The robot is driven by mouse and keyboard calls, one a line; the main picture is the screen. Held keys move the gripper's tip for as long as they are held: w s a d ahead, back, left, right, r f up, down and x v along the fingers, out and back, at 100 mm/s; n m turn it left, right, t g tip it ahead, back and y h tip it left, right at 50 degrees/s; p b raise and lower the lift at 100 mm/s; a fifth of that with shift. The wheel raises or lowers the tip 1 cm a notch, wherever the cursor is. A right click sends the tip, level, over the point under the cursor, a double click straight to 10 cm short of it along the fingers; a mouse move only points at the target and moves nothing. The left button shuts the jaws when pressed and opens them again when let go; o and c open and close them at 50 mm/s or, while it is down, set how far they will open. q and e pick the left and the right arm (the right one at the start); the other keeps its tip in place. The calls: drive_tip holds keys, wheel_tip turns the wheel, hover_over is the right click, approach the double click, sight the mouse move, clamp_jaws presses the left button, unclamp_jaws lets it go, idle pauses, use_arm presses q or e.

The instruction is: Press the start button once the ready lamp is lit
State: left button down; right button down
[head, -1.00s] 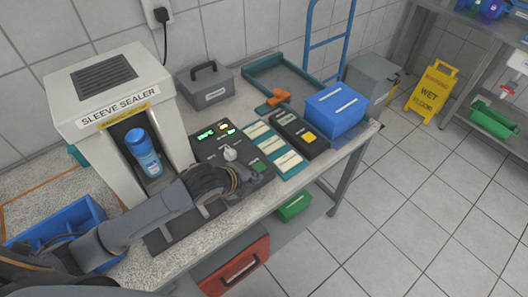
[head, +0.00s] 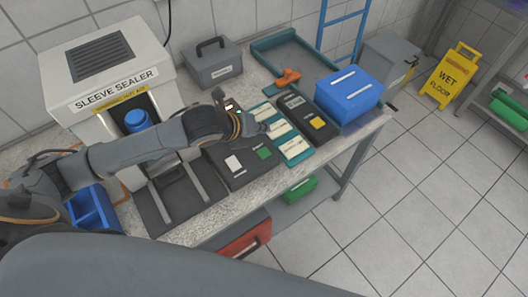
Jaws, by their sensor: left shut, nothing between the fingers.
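The dark control panel (head: 228,177) lies on the bench right of the sleeve sealer (head: 103,78). Its green button (head: 264,152) and a pale rectangular part (head: 233,163) show on the near side. Small lit lamps (head: 238,110) show at its far edge, one of them green. My arm hides the display and most of the lamp area, and I cannot read which lamp is the ready lamp. My left gripper (head: 258,128) is shut and empty, above the panel's right far part, beyond the green button and apart from it. My right gripper is not in view.
A blue-capped bottle (head: 136,119) stands in the sealer's opening. Right of the panel are a teal rack with pale strips (head: 295,149), a dark box with a yellow button (head: 318,122) and a blue box (head: 350,92). A grey case (head: 213,66) stands behind.

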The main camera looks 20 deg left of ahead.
use_arm(q)
drive_tip(key=b, duration=0.7)
hover_over(262, 154)
wheel_tip(262, 154, down, 6)
drive_tip(key=shift+s+f, duration=0.1)
drive_tip(key=shift+f, duration=0.05)
drive_tip(key=shift+f+b, duration=0.3)
drive_tip(key=shift+f, duration=0.75)
drive_tip(key=shift+f, duration=0.35)
